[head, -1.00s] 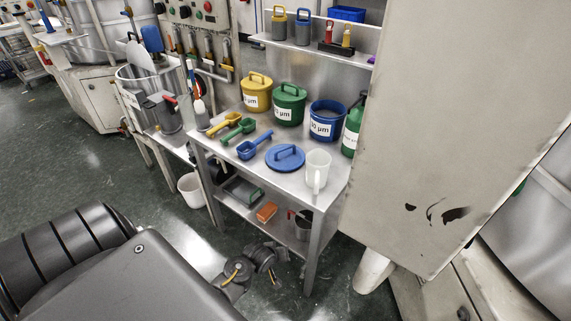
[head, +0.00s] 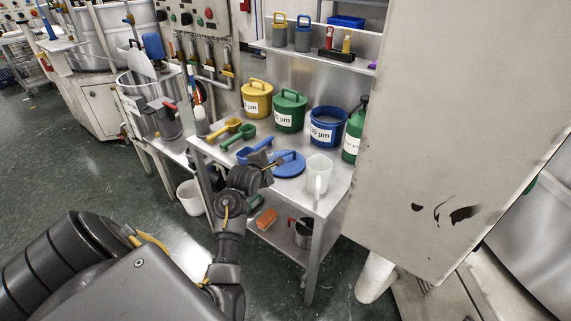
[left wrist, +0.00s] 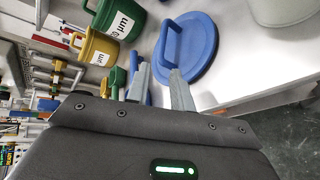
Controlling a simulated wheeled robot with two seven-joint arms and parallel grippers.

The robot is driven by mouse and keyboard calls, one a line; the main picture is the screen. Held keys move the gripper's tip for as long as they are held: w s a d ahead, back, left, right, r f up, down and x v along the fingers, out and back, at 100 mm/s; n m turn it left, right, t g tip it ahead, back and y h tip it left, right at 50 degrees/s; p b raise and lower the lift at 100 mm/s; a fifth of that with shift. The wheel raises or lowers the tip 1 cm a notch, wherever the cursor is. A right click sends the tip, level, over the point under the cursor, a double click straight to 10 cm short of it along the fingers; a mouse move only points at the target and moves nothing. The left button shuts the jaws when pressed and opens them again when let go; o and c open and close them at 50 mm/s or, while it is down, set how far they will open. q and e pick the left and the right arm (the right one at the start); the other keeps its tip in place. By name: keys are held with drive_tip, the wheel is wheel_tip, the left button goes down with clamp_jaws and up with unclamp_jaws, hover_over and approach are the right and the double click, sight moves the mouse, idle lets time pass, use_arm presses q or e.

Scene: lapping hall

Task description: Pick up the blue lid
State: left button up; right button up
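The blue lid (head: 291,167) lies flat on the steel table, its arched handle upward. It also shows in the left wrist view (left wrist: 203,50), with the handle just beyond my fingertips. My left gripper (head: 275,162) is at the left edge of the lid, hiding part of it. In the left wrist view the two fingers of my left gripper (left wrist: 159,72) are apart with nothing held between them. One finger overlaps the near part of the lid in that view; I cannot tell whether it touches. My right gripper is not in view.
Behind the lid stand yellow (head: 257,101), green (head: 289,113) and blue (head: 327,128) buckets. A white jug (head: 318,176) stands close right of the lid. Blue, green and yellow scoops lie to the left. A large pale panel (head: 450,130) rises at the right.

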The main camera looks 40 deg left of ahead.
use_arm(q)
approach(285, 159)
drive_tip(key=shift+w+a+r, duration=0.3)
drive_tip(key=shift+w+r, duration=0.1)
drive_tip(key=shift+r, duration=0.15)
drive_tip(key=shift+w+a+r, duration=0.3)
drive_tip(key=shift+w+r, duration=0.1)
drive_tip(key=shift+r, duration=0.15)
drive_tip(key=shift+x, duration=2.5)
drive_tip(key=shift+d+f, duration=0.15)
drive_tip(key=shift+d, duration=0.05)
clamp_jaws()
